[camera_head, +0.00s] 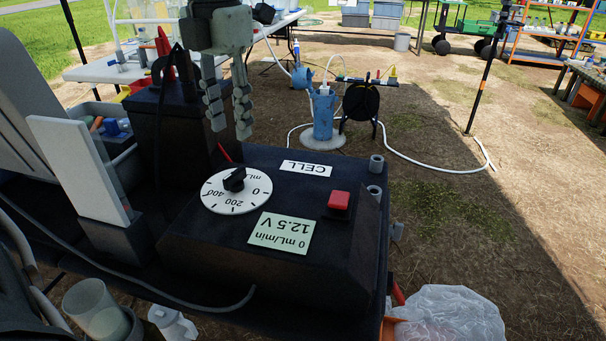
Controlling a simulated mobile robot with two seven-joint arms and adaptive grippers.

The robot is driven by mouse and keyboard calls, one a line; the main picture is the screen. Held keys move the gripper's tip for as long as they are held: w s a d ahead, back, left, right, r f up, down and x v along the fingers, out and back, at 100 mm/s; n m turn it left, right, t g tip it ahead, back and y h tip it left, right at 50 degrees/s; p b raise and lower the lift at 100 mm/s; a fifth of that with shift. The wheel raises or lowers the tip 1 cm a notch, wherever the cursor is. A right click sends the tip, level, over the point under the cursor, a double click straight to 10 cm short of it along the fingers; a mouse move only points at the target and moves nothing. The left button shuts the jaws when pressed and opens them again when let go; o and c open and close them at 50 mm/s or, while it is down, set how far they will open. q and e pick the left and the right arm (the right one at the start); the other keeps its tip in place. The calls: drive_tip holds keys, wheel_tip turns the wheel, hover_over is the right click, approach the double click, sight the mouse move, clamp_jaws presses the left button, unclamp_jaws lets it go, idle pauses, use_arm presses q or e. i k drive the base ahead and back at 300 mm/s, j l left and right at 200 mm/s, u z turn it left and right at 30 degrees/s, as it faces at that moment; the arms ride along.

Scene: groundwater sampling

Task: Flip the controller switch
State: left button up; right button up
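The controller (215,245) is a black box with a sloped face in the middle of the head view. Its red switch (339,200) is a small raised block at the right of the face. A white dial (236,190) with a black knob sits to the left of the switch, and a pale display (281,232) reads 0 mL/min and 12.5 V, upside down in the picture. My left gripper (230,128) hangs fingers down above the far left part of the box, apart from the switch. Its fingers have a narrow empty gap between them. My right gripper is not in view.
A dark battery-like box (165,125) with a red clamp stands behind the controller. A white upright panel (85,170) is at left. A clear plastic bag (448,315) lies at front right. A blue wellhead (323,115) and black reel (361,102) stand on the ground beyond.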

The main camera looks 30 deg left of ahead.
sight(338, 199)
drive_tip(key=k, duration=1.5)
